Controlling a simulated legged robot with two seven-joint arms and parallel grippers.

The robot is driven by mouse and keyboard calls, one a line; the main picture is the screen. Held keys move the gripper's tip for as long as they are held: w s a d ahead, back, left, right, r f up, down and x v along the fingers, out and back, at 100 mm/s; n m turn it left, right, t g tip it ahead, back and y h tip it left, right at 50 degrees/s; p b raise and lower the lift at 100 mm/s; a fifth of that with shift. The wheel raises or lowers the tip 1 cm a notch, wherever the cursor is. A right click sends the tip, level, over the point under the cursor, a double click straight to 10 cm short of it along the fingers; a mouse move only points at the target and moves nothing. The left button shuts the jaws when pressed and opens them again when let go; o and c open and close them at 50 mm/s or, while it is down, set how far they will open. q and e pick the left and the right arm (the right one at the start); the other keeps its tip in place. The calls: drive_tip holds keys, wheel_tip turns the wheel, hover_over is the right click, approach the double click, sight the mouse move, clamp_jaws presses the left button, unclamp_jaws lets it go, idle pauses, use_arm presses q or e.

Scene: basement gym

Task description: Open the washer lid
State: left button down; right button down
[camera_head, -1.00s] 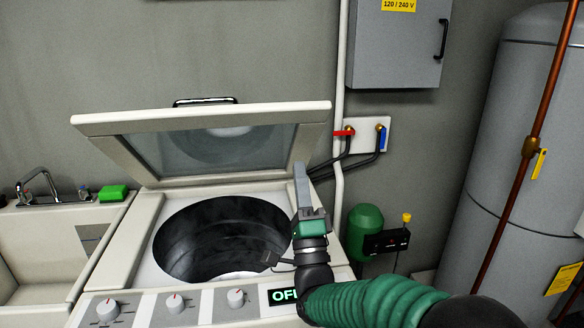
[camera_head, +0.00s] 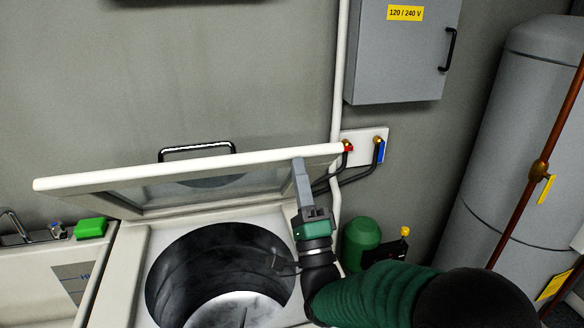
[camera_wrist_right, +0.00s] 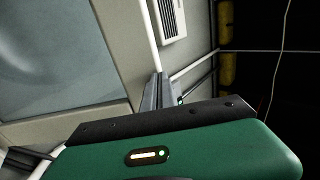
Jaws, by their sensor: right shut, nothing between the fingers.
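The washer (camera_head: 135,262) stands in front of me with its round drum opening (camera_head: 215,275) uncovered. Its lid (camera_head: 110,180) is raised and tilted, hinged at the back, with a glass panel and a black handle (camera_head: 195,150) beyond its upper edge. My right gripper (camera_head: 298,168) is shut and empty, pointing up at the lid's right end. In the wrist view, the fingers (camera_wrist_right: 157,92) lie close beside the lid's frame (camera_wrist_right: 118,55); I cannot tell whether they touch. My left gripper is not in view.
A sink (camera_head: 40,270) with a green block (camera_head: 90,228) is at left. A grey electrical box (camera_head: 400,60) and water valves (camera_head: 365,148) are on the wall. A green tank (camera_head: 360,240) and large grey cylinder (camera_head: 510,150) stand at right.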

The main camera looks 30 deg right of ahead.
drive_tip(key=shift+s+d+r, duration=0.15)
drive_tip(key=shift+s, duration=0.1)
drive_tip(key=w+d+r+g+p, duration=0.1)
drive_tip(key=w+r+g+p, duration=0.1)
drive_tip(key=w+r+p, duration=0.3)
drive_tip(key=w+d+r+g+p, duration=0.2)
drive_tip(key=w+r+p, duration=0.3)
drive_tip(key=w+p, duration=0.5)
drive_tip(key=w+d+r+g+y+p, duration=0.1)
drive_tip(key=w+d+r+g+p, duration=0.1)
drive_tip(key=w+r+p, duration=0.3)
drive_tip(key=w+g+p, duration=0.1)
drive_tip(key=w+p, duration=0.2)
drive_tip(key=w, duration=0.2)
drive_tip(key=shift+w, duration=0.3)
